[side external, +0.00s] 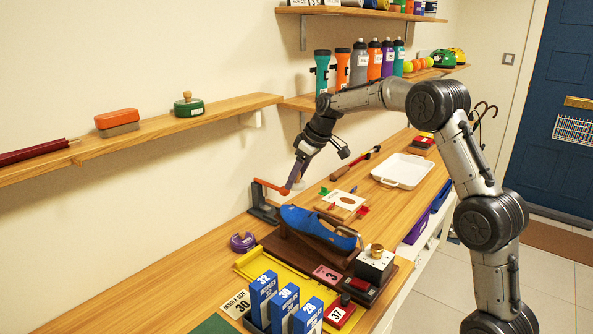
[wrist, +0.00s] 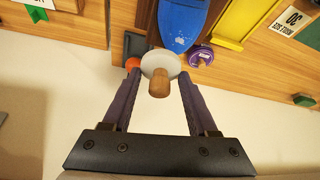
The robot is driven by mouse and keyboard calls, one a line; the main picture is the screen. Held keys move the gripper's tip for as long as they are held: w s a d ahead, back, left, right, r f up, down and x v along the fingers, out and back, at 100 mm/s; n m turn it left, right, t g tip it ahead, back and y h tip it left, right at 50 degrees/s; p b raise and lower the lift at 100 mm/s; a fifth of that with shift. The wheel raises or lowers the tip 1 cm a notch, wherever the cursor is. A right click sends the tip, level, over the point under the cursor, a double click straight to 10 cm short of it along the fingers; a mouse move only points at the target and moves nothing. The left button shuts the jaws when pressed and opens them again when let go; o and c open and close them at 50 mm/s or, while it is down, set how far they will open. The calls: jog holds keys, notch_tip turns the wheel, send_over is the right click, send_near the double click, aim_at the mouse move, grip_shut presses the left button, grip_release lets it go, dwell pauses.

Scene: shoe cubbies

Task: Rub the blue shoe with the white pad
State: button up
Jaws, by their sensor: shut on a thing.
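The blue shoe (side external: 315,227) sits on a dark brown stand in the middle of the bench. Its blue end, with a small whitish mark, shows at the top of the wrist view (wrist: 182,22). My gripper (side external: 295,183) is shut on the wooden handle (wrist: 159,86) of the round white pad (wrist: 160,64). In the side view the gripper is behind and above the shoe, close to the wall. The pad appears apart from the shoe, though its rim overlaps the shoe's end in the wrist view. The pad is small and partly hidden in the side view.
An orange-armed dark stand (side external: 262,207) is right beside my gripper. A white tray (side external: 403,170) is at the back right. Shelves (side external: 180,128) line the wall.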

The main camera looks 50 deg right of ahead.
aim_at(297, 190)
jog(key=shift+f, duration=2)
jog(key=shift+a+f, duration=0.55)
jog(key=shift+f, duration=0.2)
jog(key=shift+c, duration=0.6)
jog(key=shift+s+a, duration=0.2)
jog(key=shift+a, duration=0.95)
jog(key=shift+s+a, duration=0.15)
jog(key=shift+a, duration=0.95)
jog(key=shift+w+d+f, duration=0.1)
jog(key=shift+w+d, duration=0.05)
jog(key=shift+d, duration=0.8)
jog(key=shift+w+d+f, duration=0.1)
jog(key=shift+d, duration=0.85)
jog(key=shift+w+d+f, duration=0.1)
jog(key=shift+w+d, duration=0.05)
jog(key=shift+d, duration=0.8)
jog(key=shift+a+r, duration=0.1)
jog(key=shift+r, duration=4.45)
